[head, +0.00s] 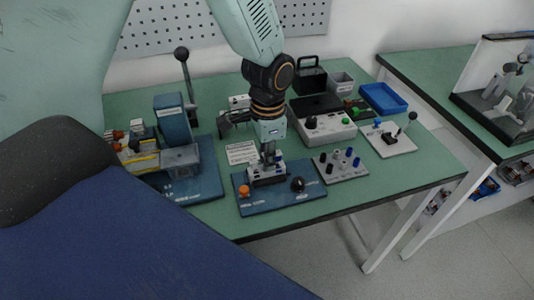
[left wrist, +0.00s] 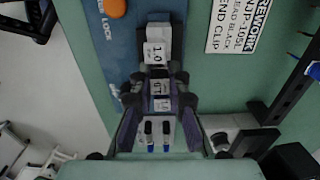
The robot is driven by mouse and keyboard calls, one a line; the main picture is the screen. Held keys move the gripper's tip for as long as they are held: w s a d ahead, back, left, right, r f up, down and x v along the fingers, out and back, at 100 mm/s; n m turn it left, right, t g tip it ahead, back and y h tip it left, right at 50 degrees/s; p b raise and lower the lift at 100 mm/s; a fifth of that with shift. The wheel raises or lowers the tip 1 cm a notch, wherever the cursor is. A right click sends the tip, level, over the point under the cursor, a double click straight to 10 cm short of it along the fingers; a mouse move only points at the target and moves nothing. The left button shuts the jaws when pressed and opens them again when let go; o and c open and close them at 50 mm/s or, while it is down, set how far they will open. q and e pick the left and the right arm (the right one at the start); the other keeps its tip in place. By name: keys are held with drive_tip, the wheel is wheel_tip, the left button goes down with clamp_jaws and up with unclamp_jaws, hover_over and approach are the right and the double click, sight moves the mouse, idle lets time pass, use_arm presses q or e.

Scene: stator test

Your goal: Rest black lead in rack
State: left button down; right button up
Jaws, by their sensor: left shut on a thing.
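My left gripper (head: 268,158) reaches down over a blue base plate (head: 315,192) and is shut on a small grey labelled block (head: 266,174) there. In the left wrist view the fingers (left wrist: 159,88) close on both sides of the block (left wrist: 158,32), whose upper label reads 1.0. The fingers hide part of it, and I cannot tell whether it touches the plate. I cannot make out the black lead for certain. A low grey block with black, white and blue pegs (head: 340,163) stands right of the plate; I cannot tell whether it is the rack. My right gripper does not show.
An orange knob (head: 244,191) and a black knob (head: 298,184) stand on the plate. A blue lever press (head: 172,118) stands left. Behind are a grey control box (head: 322,125), a sign (head: 241,153) and a blue tray (head: 383,98). The table's front right is clear.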

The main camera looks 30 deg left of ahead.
use_arm(q)
drive_tip(key=shift+f, duration=0.15)
drive_tip(key=c, duration=1.2)
unclamp_jaws()
wheel_tip(320, 180, up, 12)
drive_tip(key=shift+d+r, duration=0.1)
